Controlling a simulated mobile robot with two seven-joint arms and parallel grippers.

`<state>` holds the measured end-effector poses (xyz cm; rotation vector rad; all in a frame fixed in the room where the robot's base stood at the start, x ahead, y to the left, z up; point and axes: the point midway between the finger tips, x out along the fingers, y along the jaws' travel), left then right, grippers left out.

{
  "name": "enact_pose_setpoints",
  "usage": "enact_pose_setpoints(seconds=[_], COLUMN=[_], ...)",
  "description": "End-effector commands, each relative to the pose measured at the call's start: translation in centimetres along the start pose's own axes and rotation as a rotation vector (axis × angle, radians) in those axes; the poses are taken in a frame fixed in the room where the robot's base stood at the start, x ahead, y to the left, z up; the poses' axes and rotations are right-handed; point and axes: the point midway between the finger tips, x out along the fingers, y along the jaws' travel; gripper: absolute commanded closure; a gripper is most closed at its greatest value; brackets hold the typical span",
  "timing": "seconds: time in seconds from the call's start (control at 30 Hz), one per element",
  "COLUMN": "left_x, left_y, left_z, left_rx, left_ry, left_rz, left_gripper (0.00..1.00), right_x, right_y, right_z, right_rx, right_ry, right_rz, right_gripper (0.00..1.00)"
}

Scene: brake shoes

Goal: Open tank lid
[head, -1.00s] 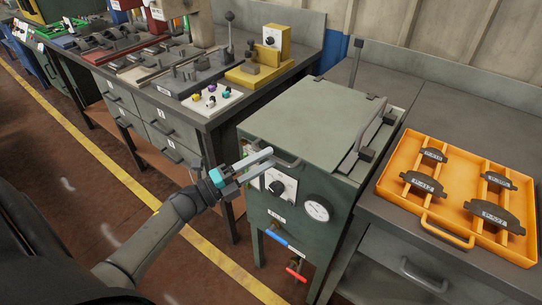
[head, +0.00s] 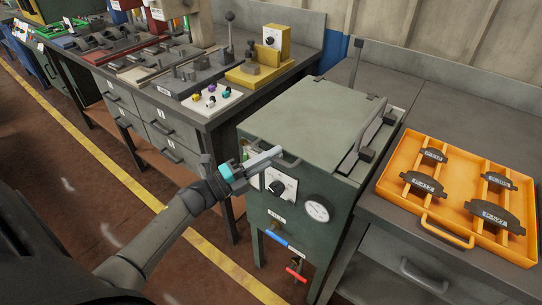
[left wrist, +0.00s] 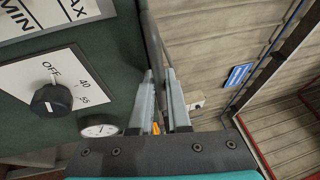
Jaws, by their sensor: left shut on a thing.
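The tank (head: 265,200) is a dark green box on legs in the middle of the head view. Its grey-green lid (head: 310,115) lies flat and closed on top. A dark bar handle (head: 293,160) sticks out at the lid's front edge. My left gripper (head: 278,152) is shut on this handle, its fingers reaching in from the left. The left wrist view shows the two fingers (left wrist: 162,105) close together beside the tank's front. My right gripper is not in view.
The tank front carries a knob (head: 276,187), a gauge (head: 316,208) and blue and red valve levers. An orange tray (head: 437,227) with several brake shoes stands on the bench to the right. A post and side bar (head: 375,125) stand beside the lid. A workbench with tools is at left.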

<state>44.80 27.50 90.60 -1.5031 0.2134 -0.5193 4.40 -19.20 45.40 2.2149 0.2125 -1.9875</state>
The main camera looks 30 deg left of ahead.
Motion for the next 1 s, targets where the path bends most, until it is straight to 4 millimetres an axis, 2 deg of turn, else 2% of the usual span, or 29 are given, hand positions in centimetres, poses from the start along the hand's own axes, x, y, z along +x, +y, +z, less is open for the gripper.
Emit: enact_pose_setpoints(seconds=[0.4, 1.0], left_x=[-0.03, -0.04], left_y=[0.03, 0.04], left_z=[-0.01, -0.01], left_rx=[0.0, 0.0], left_ry=[0.0, 0.0], left_rz=[0.001, 0.001], left_gripper=[1.0, 1.0], right_x=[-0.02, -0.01], right_y=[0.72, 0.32], right_z=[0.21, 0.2], right_rx=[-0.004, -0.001], right_ry=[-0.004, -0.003], right_rz=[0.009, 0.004], right_gripper=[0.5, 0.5])
